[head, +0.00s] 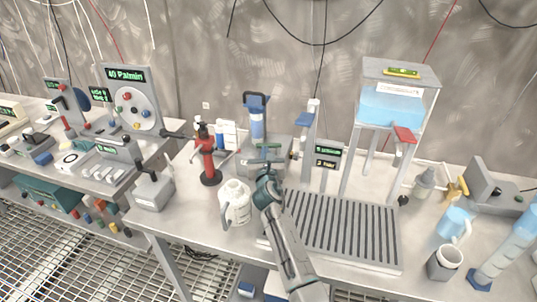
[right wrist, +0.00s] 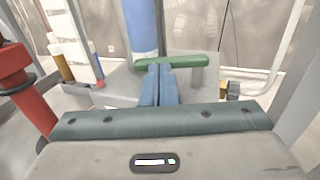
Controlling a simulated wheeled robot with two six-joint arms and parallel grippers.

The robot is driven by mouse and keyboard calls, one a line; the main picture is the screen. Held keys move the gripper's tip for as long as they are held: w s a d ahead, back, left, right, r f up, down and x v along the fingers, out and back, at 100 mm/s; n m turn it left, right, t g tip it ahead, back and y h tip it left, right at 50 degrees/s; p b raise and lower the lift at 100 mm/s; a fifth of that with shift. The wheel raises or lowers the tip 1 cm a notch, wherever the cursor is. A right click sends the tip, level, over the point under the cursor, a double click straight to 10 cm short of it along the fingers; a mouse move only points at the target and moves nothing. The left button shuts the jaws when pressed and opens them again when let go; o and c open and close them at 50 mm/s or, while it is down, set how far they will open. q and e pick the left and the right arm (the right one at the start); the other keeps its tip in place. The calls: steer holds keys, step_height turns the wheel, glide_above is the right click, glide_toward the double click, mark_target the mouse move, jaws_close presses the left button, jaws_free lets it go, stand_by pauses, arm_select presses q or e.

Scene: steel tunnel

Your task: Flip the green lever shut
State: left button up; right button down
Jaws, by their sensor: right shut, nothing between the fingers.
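The green lever (right wrist: 182,61) shows in the right wrist view as a short bar lying almost level across the picture, just beyond my fingertips. In the head view the green lever (head: 270,146) is small, on a grey unit below a blue-and-white cylinder (head: 257,121). My right gripper (right wrist: 158,82) is shut and empty, its blue fingertips at the bar's left half. I cannot tell whether they touch it. In the head view my right gripper (head: 267,167) reaches in from the front, just in front of the lever, and hides part of the unit. My left gripper is out of view.
A red pump-like stand (head: 208,160) and a white jug (head: 235,202) are close on the left. A grey post (head: 308,130) stands just right of the lever.

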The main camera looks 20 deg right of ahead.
steer(key=shift+r, duration=0.1)
steer(key=shift+w+a+p, duration=0.25)
steer(key=shift+w+p, duration=0.25)
steer(key=shift+w, duration=0.1)
steer(key=shift+w+a, duration=0.1)
steer(key=shift+w, duration=0.3)
steer(key=shift+s, duration=0.1)
